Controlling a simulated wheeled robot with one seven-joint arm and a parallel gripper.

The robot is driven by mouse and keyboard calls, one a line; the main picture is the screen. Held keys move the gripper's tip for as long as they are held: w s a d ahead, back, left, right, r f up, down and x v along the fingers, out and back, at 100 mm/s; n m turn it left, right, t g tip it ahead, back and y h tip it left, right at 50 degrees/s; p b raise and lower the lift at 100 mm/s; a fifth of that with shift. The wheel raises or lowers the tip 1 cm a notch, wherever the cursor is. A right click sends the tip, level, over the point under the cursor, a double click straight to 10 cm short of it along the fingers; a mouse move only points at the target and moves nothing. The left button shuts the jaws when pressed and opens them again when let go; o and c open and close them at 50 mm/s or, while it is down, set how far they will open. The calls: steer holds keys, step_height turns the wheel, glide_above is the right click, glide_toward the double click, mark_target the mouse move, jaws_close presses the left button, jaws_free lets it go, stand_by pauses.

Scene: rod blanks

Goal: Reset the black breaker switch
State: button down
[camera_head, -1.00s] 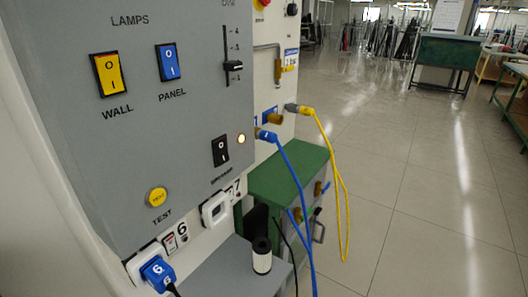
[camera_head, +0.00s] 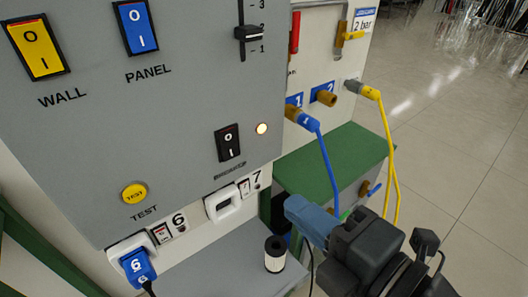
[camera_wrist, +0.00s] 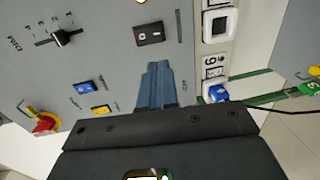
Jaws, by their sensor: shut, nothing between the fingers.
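The black breaker switch (camera_head: 227,142) is a rocker marked O and I on the grey panel (camera_head: 190,92), with a lit round lamp (camera_head: 262,128) to its upper right. It also shows in the wrist view (camera_wrist: 149,34), rotated, just beyond the fingertips. My gripper (camera_head: 292,207) is at the lower right in the head view, below and to the right of the switch, and apart from it. In the wrist view its blue fingers (camera_wrist: 158,68) are together and empty, pointing toward the switch. I cannot tell the rocker's position for certain.
A yellow WALL switch (camera_head: 36,48), a blue PANEL switch (camera_head: 136,26), a yellow TEST button (camera_head: 134,194) and a slider (camera_head: 248,33) share the panel. Blue (camera_head: 325,165) and yellow (camera_head: 388,140) hoses hang at right. A black-and-white roll (camera_head: 275,254) stands on the ledge below.

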steer(key=shift+w, duration=0.1)
stand_by(0.3)
steer(key=p, duration=0.1)
glide_toward(232, 156)
steer(key=x, duration=0.6)
steer(key=shift+w+a, duration=0.15)
steer(key=shift+w, duration=0.25)
steer(key=shift+w+a+f+b, duration=0.15)
steer(key=shift+f+b, duration=0.2)
steer(key=shift+b, duration=0.7)
steer(key=shift+r, duration=0.3)
